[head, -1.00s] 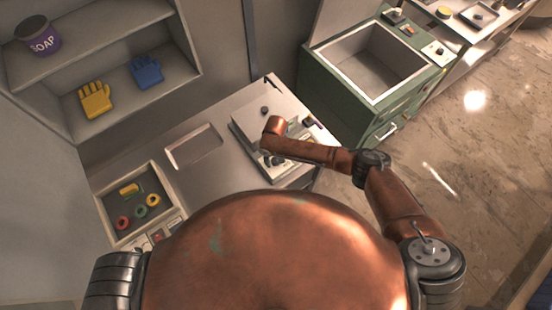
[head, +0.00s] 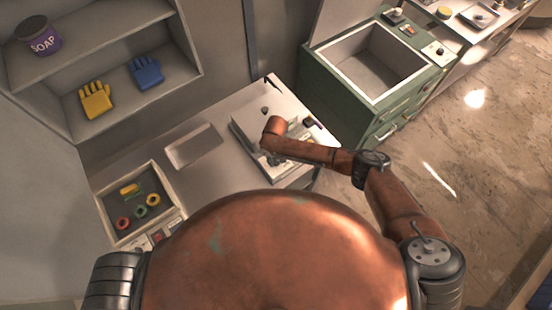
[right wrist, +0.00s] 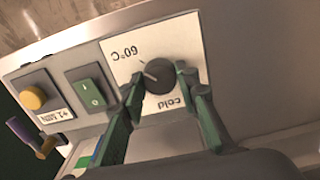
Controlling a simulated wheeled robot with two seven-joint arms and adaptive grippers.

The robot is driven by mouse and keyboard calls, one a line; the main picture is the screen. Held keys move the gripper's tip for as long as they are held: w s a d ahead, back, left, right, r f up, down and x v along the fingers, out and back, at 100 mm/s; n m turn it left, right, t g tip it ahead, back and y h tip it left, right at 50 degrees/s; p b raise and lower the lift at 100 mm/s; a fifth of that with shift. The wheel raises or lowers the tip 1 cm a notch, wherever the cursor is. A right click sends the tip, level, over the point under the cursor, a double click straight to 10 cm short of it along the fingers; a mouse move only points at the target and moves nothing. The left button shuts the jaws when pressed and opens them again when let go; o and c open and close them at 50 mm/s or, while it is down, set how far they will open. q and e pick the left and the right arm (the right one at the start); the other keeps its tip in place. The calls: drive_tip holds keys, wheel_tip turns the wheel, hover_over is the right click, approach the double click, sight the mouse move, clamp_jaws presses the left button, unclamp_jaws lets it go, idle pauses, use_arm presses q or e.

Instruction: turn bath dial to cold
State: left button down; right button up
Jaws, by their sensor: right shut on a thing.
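The bath dial (right wrist: 157,77) is a dark round knob on a white plate on a grey panel in the right wrist view. The plate's "60°C" and "cold" labels appear upside down. A light mark on the knob lies on its upper-left side, toward "60°C". My right gripper (right wrist: 164,84) is shut on the dial, one green-grey finger on each side. In the head view, my right arm reaches over a pale box-shaped unit (head: 244,134) on the counter and hides the dial and most of the gripper. My left gripper is out of view.
Beside the dial are a green rocker switch (right wrist: 89,93) and a yellow button (right wrist: 33,98). A tray (head: 110,231) with coloured rings stands at the left of the counter. A green cabinet with an open basin (head: 333,64) stands to the right.

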drive_tip(key=n, duration=0.7)
drive_tip(key=shift+n, duration=0.4)
drive_tip(key=n, duration=0.3)
drive_tip(key=shift+n, duration=0.3)
drive_tip(key=n, duration=0.3)
drive_tip(key=shift+w+n, duration=0.1)
drive_tip(key=shift+n, duration=0.2)
drive_tip(key=n+b, duration=0.2)
drive_tip(key=n, duration=0.4)
drive_tip(key=n+b, duration=0.1)
drive_tip(key=n, duration=0.5)
drive_tip(key=shift+w+r+b, duration=0.1)
drive_tip(key=shift+r+b, duration=0.05)
drive_tip(key=shift+b, duration=0.2)
drive_tip(key=o, duration=1.2)
drive_tip(key=shift+c, duration=0.2)
